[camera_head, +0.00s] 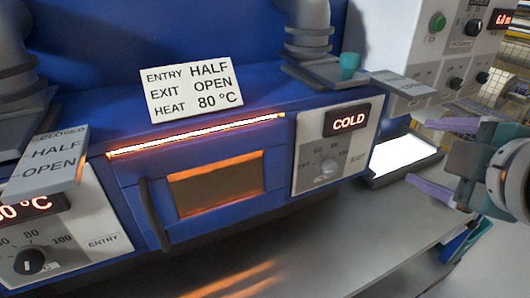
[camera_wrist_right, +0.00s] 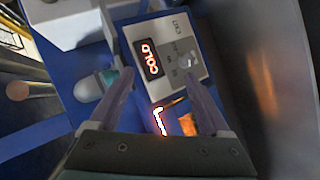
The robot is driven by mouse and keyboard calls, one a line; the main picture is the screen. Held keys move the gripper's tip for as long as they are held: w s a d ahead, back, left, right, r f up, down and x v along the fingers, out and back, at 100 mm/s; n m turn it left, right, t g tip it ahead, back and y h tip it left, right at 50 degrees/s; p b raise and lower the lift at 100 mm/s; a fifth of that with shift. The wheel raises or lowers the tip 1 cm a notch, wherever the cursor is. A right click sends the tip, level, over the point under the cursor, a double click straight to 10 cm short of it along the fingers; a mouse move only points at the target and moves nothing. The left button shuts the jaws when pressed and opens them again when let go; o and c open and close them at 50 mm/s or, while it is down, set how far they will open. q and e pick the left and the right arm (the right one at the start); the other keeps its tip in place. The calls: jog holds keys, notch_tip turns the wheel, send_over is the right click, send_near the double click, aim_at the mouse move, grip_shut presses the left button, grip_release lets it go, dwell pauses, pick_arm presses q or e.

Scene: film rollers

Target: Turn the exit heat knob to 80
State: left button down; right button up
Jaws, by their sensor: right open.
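The exit heat knob (camera_head: 327,168) is a small grey dial on the light exit panel (camera_head: 305,133), right of the oven window. It also shows in the right wrist view (camera_wrist_right: 189,61). The display above it (camera_head: 348,121) reads COLD in red. A white sign (camera_head: 193,90) reads entry half, exit open, heat 80 °C. My right gripper (camera_head: 432,158) has purple fingers, open and empty, to the right of the exit panel and apart from it. In the right wrist view its fingers (camera_wrist_right: 160,80) point toward the panel. My left gripper is not in view.
The entry panel (camera_head: 100,215) with a black knob (camera_head: 30,261) is at the lower left. A teal-knobbed damper (camera_head: 349,64) sits above the exit panel. A control box (camera_head: 440,50) stands at the upper right. A bright white plate (camera_head: 402,155) lies between panel and gripper.

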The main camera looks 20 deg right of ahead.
jog(key=w+d+f+n+t+y+b, duration=0.15)
jog(key=w+f+n+t+b, duration=0.4)
jog(key=f+n+b, duration=0.65)
jog(key=n+t+y+b, duration=0.1)
jog(key=n+y+b, duration=0.45)
jog(key=b, duration=0.75)
send_near(333, 171)
jog(key=shift+n+h, duration=0.4)
jog(key=shift+n, duration=0.05)
jog(key=w, duration=0.3)
jog(key=w+a, duration=0.1)
jog(key=w, duration=0.5)
jog(key=shift+w+a+r, duration=0.1)
jog(key=shift+w+a, duration=0.05)
jog(key=shift+a, duration=0.05)
grip_shut()
